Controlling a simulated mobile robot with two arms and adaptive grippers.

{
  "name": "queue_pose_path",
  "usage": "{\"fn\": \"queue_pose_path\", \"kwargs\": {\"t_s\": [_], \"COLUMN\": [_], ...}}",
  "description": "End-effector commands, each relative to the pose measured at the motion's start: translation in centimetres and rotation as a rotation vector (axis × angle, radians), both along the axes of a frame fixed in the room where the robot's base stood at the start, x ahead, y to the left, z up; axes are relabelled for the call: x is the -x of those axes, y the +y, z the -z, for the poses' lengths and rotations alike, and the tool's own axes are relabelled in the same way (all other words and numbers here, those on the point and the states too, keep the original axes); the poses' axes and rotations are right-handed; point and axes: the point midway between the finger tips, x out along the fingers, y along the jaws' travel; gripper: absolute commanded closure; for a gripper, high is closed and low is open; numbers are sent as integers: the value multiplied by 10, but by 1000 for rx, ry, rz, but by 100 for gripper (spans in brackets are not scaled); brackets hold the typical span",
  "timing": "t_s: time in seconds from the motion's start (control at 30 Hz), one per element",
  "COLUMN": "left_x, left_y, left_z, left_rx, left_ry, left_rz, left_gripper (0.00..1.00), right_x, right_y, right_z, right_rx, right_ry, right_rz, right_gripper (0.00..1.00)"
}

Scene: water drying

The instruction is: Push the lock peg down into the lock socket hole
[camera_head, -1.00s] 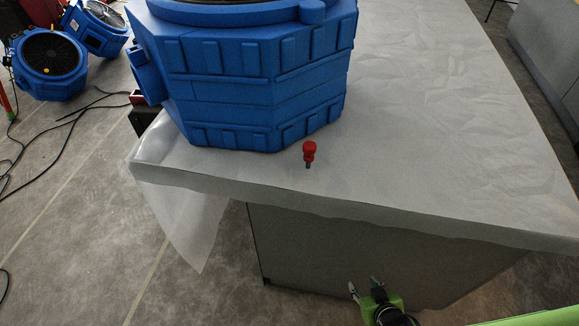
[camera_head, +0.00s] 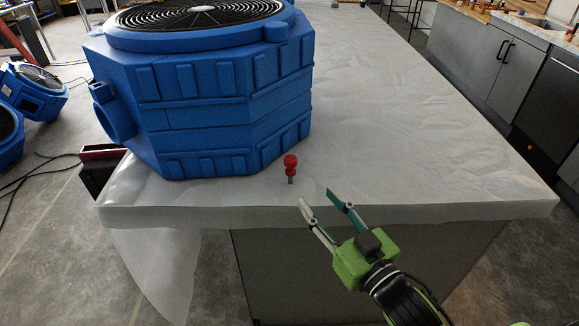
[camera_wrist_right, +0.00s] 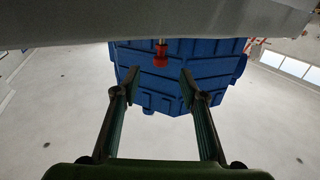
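The lock peg (camera_head: 290,168) has a red knob on a short grey metal shank. It stands upright at the near edge of the covered table, in front of the blue fan unit (camera_head: 215,95). The peg also shows in the right wrist view (camera_wrist_right: 161,54), ahead and between the fingers. My right gripper (camera_head: 318,197) is open and empty, in front of the table edge, a little right of the peg and apart from it. The lock socket hole cannot be made out; the shank's lower end meets the table area. My left gripper is not in view.
The table (camera_head: 430,150) has a pale sheet over it, with free room right of the fan unit. Its near edge lies close to my right gripper. A red and black box (camera_head: 100,165) is at its left. Other blue fans (camera_head: 35,85) stand on the floor.

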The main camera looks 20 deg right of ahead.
Motion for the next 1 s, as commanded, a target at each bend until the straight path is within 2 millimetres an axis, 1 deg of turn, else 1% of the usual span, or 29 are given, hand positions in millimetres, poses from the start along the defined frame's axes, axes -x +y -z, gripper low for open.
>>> {"fn": "queue_pose_path", "kwargs": {"t_s": [0.03,0.1,0.3,0.4,0.57,0.77,0.83,0.9,1.0], "left_x": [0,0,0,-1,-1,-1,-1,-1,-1], "left_y": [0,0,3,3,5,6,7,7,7], "left_z": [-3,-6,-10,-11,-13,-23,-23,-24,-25], "left_rx": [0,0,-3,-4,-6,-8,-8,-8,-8], "left_ry": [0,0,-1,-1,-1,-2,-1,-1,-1], "left_rz": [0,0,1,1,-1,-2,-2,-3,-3], "left_gripper": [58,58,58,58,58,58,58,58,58], "right_x": [-9,-21,-49,-57,-64,-90,-99,-106,-111], "right_y": [2,4,9,11,13,19,21,22,24], "right_z": [-4,-3,-1,-1,-1,-6,-4,-4,-3], "right_rx": [1,1,2,2,1,2,2,1,1], "right_ry": [-4,-4,-1,0,1,0,1,1,2], "right_rz": [-1,0,0,1,0,0,1,1,0], "right_gripper": [61,61,61,61,61,61,61,61,61]}}
